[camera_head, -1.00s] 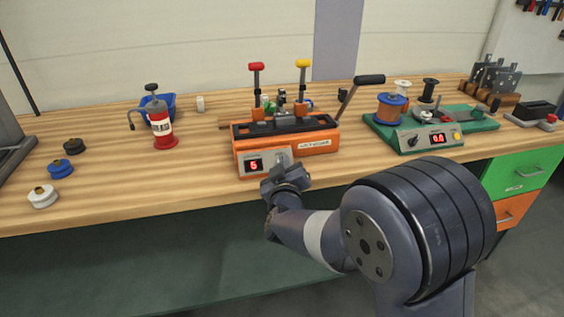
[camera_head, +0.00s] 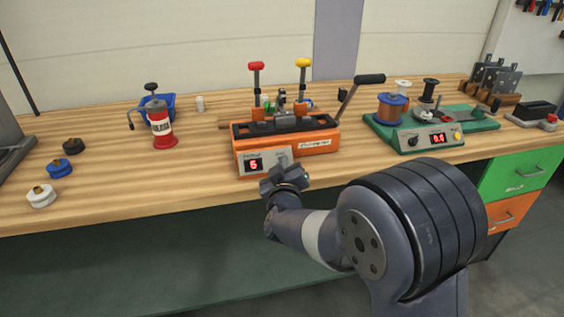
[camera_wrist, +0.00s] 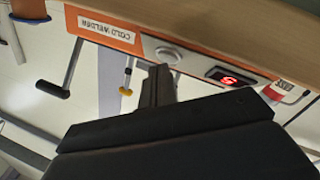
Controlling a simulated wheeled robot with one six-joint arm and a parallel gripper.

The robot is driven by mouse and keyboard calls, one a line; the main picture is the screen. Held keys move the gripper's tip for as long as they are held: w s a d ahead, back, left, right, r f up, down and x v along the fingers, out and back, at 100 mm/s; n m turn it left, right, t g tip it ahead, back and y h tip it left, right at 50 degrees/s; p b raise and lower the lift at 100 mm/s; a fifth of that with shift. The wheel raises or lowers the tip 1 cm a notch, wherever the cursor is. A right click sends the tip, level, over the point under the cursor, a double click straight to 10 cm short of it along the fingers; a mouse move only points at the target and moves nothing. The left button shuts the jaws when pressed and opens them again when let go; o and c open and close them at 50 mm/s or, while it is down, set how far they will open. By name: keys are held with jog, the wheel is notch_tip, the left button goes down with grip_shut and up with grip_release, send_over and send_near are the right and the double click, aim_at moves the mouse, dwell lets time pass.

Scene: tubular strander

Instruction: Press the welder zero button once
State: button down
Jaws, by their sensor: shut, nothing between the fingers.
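The orange cold welder (camera_head: 312,141) stands near the front edge of the bench. Its front panel has a small display (camera_head: 254,164) with one red digit, also lit in the wrist view (camera_wrist: 229,81). A round pale button (camera_wrist: 168,55) sits on the panel beside the display in the wrist view, where the picture is upside down. My gripper (camera_head: 285,176) is in front of the panel and hides the button in the head view. In the wrist view my gripper (camera_wrist: 158,76) is shut and empty, its tips close to the button; I cannot tell whether they touch.
A green machine (camera_head: 425,137) with a display stands to the right.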

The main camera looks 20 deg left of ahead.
jog(key=shift+w+a+f, duration=0.1)
jog(key=shift+w+f, duration=0.05)
jog(key=shift+f, duration=0.05)
dwell(0.6)
jog(key=shift+s+d+r, duration=0.3)
jog(key=shift+s+r, duration=0.15)
jog(key=shift+r, duration=0.1)
jog(key=shift+r, duration=0.1)
jog(key=s+r+p, duration=0.1)
jog(key=s+d+r, duration=0.1)
jog(key=s+r+p, duration=0.1)
jog(key=shift+d+r+p, duration=0.2)
jog(key=shift+d+p, duration=0.15)
jog(key=shift+d, duration=0.05)
dwell(0.5)
